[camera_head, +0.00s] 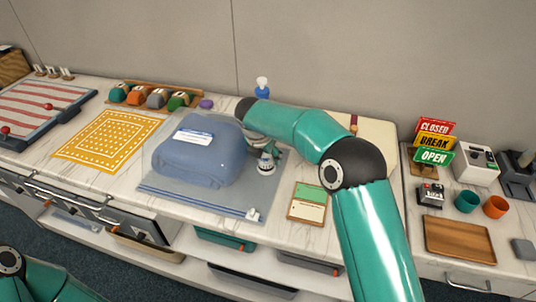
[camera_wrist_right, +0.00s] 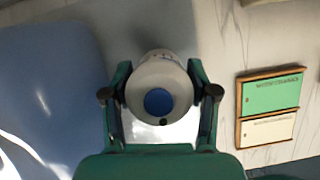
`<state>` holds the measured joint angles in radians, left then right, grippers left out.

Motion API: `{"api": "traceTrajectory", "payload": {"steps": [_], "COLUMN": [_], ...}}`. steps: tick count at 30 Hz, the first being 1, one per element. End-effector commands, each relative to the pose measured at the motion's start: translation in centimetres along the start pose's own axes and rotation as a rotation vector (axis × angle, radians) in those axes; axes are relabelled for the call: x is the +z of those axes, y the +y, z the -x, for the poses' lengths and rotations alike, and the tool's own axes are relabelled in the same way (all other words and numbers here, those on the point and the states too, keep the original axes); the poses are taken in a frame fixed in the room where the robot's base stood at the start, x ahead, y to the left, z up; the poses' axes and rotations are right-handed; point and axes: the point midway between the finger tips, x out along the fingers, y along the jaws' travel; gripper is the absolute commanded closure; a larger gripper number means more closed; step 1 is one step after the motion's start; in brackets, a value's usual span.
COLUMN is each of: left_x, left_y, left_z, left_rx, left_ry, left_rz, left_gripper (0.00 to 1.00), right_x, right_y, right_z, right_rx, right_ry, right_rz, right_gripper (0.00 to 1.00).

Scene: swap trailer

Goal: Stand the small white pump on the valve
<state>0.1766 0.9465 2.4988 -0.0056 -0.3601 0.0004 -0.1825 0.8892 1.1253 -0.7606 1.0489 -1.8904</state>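The small white pump (camera_head: 265,166) is at the tip of my right gripper (camera_head: 262,152), beside the blue folded bundle (camera_head: 200,158). In the right wrist view the pump (camera_wrist_right: 160,80) shows as a white round body with a blue disc, between the two fingers of the right gripper (camera_wrist_right: 160,95), which touch its sides. Whether its base touches the mat cannot be told. A small white fitting (camera_head: 253,214), perhaps the valve, sits at the near right corner of the grey-blue mat (camera_head: 190,196). My left gripper is out of view; only part of that arm shows at lower left.
A green-and-cream card board (camera_head: 308,203) lies right of the mat. A blue bottle with a white top (camera_head: 262,88) stands behind my right arm. A yellow patterned mat (camera_head: 108,140) lies left. A wooden tray (camera_head: 458,240), cups and signs (camera_head: 435,142) stand at right.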

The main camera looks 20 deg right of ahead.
Motion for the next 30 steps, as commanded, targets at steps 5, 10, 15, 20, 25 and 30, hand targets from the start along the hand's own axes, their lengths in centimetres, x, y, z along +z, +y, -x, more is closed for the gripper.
{"api": "traceTrajectory", "payload": {"steps": [5,10,15,20,25,30], "left_x": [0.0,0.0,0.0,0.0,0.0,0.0], "left_y": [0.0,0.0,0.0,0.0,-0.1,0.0], "left_z": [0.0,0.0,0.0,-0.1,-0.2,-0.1], "left_rx": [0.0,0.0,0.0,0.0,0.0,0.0], "left_ry": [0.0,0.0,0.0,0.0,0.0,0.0], "left_rz": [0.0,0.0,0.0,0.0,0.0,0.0], "left_gripper": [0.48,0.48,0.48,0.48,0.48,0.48], "right_x": [0.0,0.0,0.0,0.1,0.1,0.1], "right_y": [0.0,0.0,0.1,0.1,0.1,0.1], "right_z": [0.0,0.1,0.5,2.5,5.8,9.2], "right_rx": [0.0,0.001,0.002,0.004,0.004,0.004], "right_ry": [0.0,0.0,-0.001,-0.003,-0.003,-0.002], "right_rz": [0.0,0.0,0.001,0.0,0.0,0.0], "right_gripper": [0.2,0.2,0.2,0.2,0.2,0.2]}}
